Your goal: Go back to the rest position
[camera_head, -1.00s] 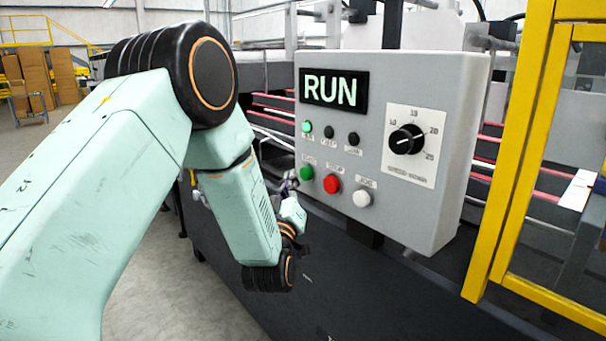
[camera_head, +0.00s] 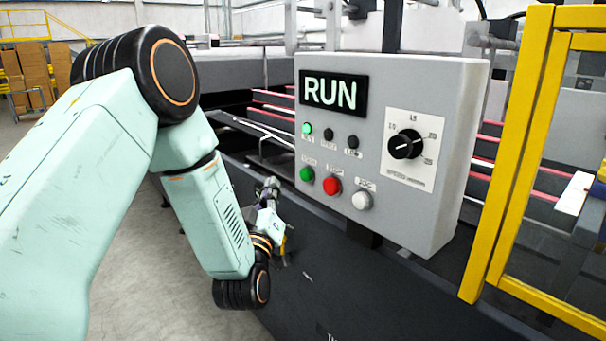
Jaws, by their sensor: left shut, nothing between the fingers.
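My left arm comes in from the left and bends down in front of the machine. My left gripper (camera_head: 270,188) shows small and dark beyond the wrist, left of the grey control panel (camera_head: 452,130). It is shut and empty, apart from the panel's buttons. The panel display (camera_head: 333,93) reads RUN. Below it a green lamp (camera_head: 307,128) is lit beside two dark lamps. The lower row has a green button (camera_head: 307,174), a red button (camera_head: 332,185) and a white button (camera_head: 362,200). A black dial (camera_head: 405,144) sits at the right. My right gripper is not in view.
A yellow guard frame (camera_head: 513,150) stands right of the panel. The machine's dark side (camera_head: 330,285) runs below the panel, close to my wrist. Brown cardboard stacks (camera_head: 35,75) stand far back at left. The grey floor (camera_head: 140,240) at left is clear.

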